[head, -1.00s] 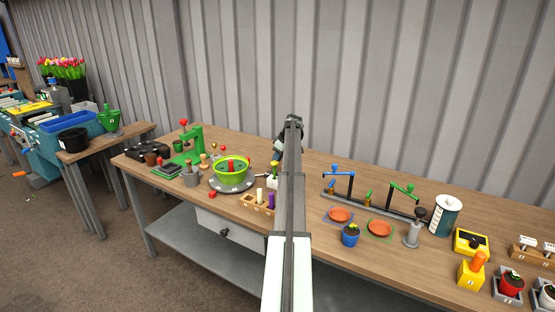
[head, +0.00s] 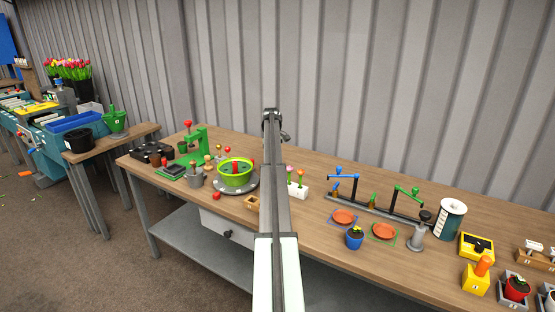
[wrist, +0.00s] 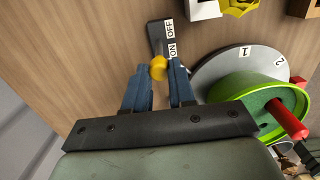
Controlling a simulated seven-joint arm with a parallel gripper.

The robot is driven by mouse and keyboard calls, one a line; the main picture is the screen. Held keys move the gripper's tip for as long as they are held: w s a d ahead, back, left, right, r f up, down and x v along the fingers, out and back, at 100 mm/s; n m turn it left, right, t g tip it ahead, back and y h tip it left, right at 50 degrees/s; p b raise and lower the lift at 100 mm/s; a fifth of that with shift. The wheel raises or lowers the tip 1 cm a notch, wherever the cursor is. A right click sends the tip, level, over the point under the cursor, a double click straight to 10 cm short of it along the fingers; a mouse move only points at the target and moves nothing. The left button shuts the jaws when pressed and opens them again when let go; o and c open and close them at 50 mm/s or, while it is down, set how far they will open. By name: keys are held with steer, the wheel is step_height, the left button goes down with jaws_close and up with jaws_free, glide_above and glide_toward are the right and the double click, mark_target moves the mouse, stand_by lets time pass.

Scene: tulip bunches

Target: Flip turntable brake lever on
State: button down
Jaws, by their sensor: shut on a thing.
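The brake lever shows in the wrist view as a yellow knob (wrist: 158,67) at the end of a dark grey plate (wrist: 155,38). White labels reading OFF and ON stand beside the plate, and the knob is near the ON end. My gripper (wrist: 160,70) has its blue fingers on either side of the knob and is shut on it. The grey turntable disc (wrist: 215,72) lies just right of the fingers and carries a green bowl (wrist: 245,95). In the head view my arm hides the lever and gripper; the turntable (head: 238,188) is left of the arm.
A red-handled tool (wrist: 288,118) stands in the bowl, close to my gripper's right side. A green press (head: 200,145) stands left of the turntable. A white block with flowers (head: 298,190) is right of my arm. Bare wood lies left of the lever in the wrist view.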

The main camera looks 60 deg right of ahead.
steer(key=shift+w+f+g, duration=0.25)
steer(key=shift+w+g, duration=0.8)
steer(key=shift+g, duration=0.25)
steer(key=c, duration=0.9)
jaws_free()
steer(key=shift+c, duration=0.2)
steer(key=v, duration=1.3)
steer(key=shift+w+r, duration=0.2)
steer(key=shift+r, duration=0.15)
